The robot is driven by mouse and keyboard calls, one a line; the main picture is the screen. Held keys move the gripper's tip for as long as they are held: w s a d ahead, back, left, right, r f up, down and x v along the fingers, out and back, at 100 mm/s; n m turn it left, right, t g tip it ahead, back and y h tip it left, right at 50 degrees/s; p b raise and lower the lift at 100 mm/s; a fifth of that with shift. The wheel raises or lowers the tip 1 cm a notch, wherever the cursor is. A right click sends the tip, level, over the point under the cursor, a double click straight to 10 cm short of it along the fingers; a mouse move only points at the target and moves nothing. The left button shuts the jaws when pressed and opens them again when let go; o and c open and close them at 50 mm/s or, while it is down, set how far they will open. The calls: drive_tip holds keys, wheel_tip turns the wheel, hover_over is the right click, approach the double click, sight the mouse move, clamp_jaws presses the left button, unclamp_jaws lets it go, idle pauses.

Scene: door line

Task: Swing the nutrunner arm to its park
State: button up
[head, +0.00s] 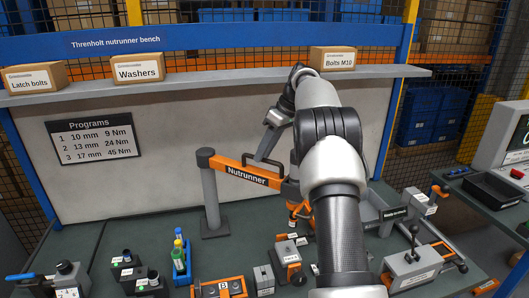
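The nutrunner arm (240,172) is an orange boom labelled "Nutrunner". It runs from a grey post (211,200) at the middle left of the bench toward the right, sloping slightly down in the picture. An orange tool (294,210) hangs near its right end, partly hidden by my arm. My own arm rises through the middle of the picture and bends down to the left. My gripper (262,157) is at the boom's upper edge, right of the post. Its fingers are small and dark; I cannot tell whether they touch or hold the boom. I cannot make out a marked park.
A shelf with boxes (138,68) spans above. A programs sign (95,138) is on the back panel.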

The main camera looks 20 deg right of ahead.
drive_tip(key=v, duration=0.7)
drive_tip(key=shift+d+r, duration=0.1)
drive_tip(key=shift+a, duration=0.2)
drive_tip(key=c, duration=0.6)
drive_tip(key=s+a+n+h+b, duration=0.1)
drive_tip(key=s+f+h+b, duration=0.1)
drive_tip(key=s+a+n+h+b, duration=0.1)
drive_tip(key=shift+s+a+f+n+g, duration=0.2)
drive_tip(key=shift+a+f+n+g, duration=0.1)
drive_tip(key=shift+a+f, duration=0.1)
clamp_jaws()
drive_tip(key=s+a+f+n+t+h+b, duration=0.15)
drive_tip(key=s+f+n+h+b, duration=0.25)
drive_tip(key=s+n, duration=0.5)
drive_tip(key=s+a+f+n+t+h+b, duration=0.1)
drive_tip(key=s+f+n+t+h+b, duration=0.15)
drive_tip(key=s+f+n+b, duration=0.65)
drive_tip(key=m+p, duration=0.2)
drive_tip(key=p, duration=0.1)
approach(301, 217)
wheel_tip(301, 217, down, 4)
drive_tip(key=s, duration=0.1)
drive_tip(key=shift+h, duration=0.25)
drive_tip(key=shift+w+d+f, duration=0.4)
drive_tip(key=shift+w+d, duration=0.2)
drive_tip(key=shift+w, duration=0.1)
drive_tip(key=shift+w+d+f, duration=0.35)
drive_tip(key=shift+w+d, duration=0.3)
drive_tip(key=shift+w, duration=0.05)
